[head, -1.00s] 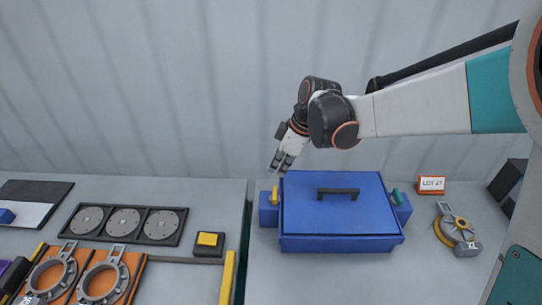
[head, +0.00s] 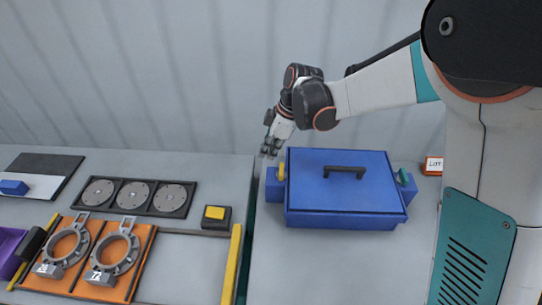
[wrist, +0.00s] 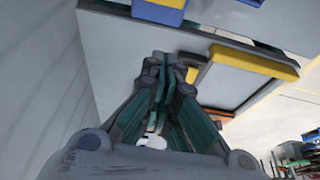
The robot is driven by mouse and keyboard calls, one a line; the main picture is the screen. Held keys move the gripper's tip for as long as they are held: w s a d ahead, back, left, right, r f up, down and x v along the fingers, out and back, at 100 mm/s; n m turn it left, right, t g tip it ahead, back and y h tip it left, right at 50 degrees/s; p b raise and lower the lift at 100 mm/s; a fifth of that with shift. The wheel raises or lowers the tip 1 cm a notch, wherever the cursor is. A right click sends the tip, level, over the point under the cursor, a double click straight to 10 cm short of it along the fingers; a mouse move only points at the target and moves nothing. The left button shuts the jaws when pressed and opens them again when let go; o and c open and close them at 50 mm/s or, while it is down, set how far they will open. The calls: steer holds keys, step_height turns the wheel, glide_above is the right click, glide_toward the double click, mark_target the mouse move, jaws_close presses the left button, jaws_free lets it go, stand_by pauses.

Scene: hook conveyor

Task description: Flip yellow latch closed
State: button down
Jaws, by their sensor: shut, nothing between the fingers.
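The blue case (head: 345,213) sits on the right bench with its lid down and a black handle on top. The yellow latch (head: 281,171) stands upright on a blue block at the case's left side. A green latch (head: 403,176) is on the right side. My gripper (head: 267,153) is shut and empty, just behind and left of the yellow latch, apart from it, fingers pointing down. In the wrist view my gripper (wrist: 172,68) has its fingers together, and the yellow latch (wrist: 165,3) shows at the top edge on the blue block.
A narrow gap (head: 252,230) separates the two benches. The left bench holds a yellow button (head: 215,213), a dark tray (head: 127,196) with round discs and an orange board (head: 87,256) with ring parts.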

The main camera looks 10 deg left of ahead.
mark_target(281, 172)
steer(key=f, duration=0.2)
steer(key=f+b, duration=0.1)
steer(key=f, duration=0.5)
steer(key=shift+d+b, duration=0.3)
steer(key=shift+b, duration=0.05)
steer(key=shift+d, duration=0.3)
